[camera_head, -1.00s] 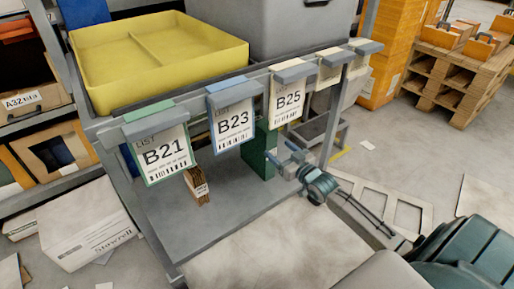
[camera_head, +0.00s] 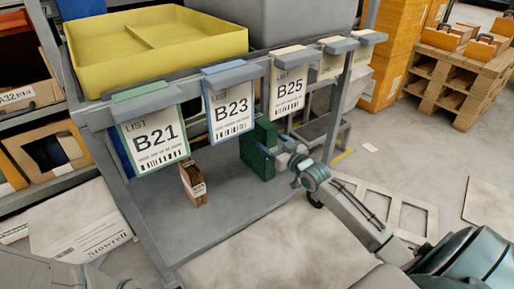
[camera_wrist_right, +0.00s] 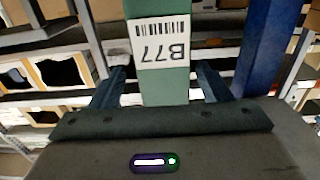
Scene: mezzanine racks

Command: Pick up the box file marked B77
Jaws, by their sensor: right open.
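The green box file (camera_head: 257,152) stands upright on the cart's lower shelf, below the B25 list. In the right wrist view the green file (camera_wrist_right: 164,85) fills the middle, and its white label reads B77 upside down. My right gripper (camera_head: 279,149) is at the file's right side in the head view, its tips overlapping the file's edge. In the wrist view the right gripper (camera_wrist_right: 162,82) is open, with one finger on each side of the file. Contact cannot be told. My left gripper is not in view.
A blue file (camera_wrist_right: 262,45) is right of the green one in the wrist view. Hanging lists B21 (camera_head: 153,139), B23 (camera_head: 231,112) and B25 (camera_head: 288,92) overhang the shelf. A yellow tray (camera_head: 155,75) sits above.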

